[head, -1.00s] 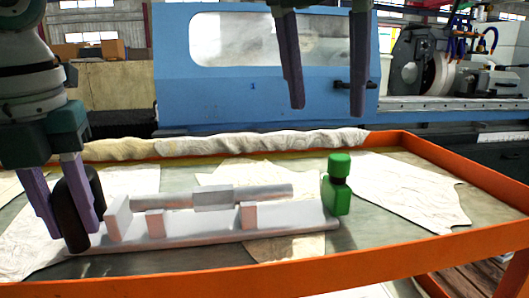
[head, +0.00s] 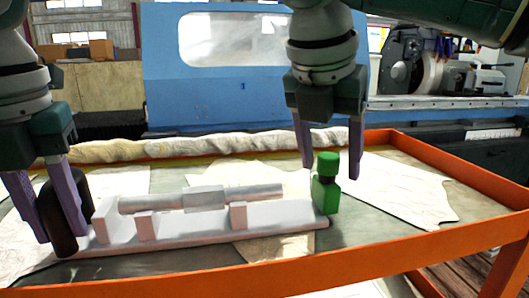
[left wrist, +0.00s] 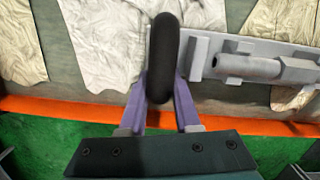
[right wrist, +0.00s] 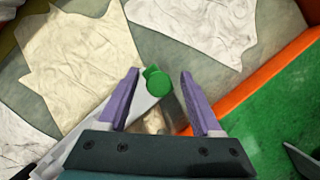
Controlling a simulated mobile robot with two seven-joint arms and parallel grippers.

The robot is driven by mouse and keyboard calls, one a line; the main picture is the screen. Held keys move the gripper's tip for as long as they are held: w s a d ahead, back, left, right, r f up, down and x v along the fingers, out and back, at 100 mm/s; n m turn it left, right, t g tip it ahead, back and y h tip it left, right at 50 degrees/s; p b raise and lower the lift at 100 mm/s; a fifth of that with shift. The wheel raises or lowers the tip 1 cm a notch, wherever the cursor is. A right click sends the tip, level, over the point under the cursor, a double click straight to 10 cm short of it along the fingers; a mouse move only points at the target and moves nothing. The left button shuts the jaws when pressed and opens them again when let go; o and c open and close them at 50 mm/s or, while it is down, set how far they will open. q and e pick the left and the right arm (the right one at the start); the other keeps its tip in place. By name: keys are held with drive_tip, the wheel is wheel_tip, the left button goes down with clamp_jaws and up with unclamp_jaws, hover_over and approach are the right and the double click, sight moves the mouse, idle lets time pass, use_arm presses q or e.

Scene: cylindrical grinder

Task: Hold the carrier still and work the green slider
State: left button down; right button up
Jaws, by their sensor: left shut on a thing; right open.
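The carrier (head: 270,217) is a long pale grey base with upright blocks and a grey rod along it, lying on the tray table. A black rounded handle (head: 62,220) stands at its left end. My left gripper (head: 62,238) is shut on this black handle, which also shows between the fingers in the left wrist view (left wrist: 163,60). The green slider (head: 326,190) stands upright at the carrier's right end. My right gripper (head: 331,172) is open, its fingers pointing down on either side of the slider's top. In the right wrist view the slider's round green top (right wrist: 159,86) lies between the open fingers.
The table has a raised orange rim (head: 400,258) along its front and right. Crumpled pale cloths (head: 400,185) lie around the carrier, and a rolled cloth (head: 200,147) lies along the back. A blue machine (head: 230,85) stands behind.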

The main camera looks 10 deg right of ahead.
clamp_jaws()
idle(0.5)
idle(0.9)
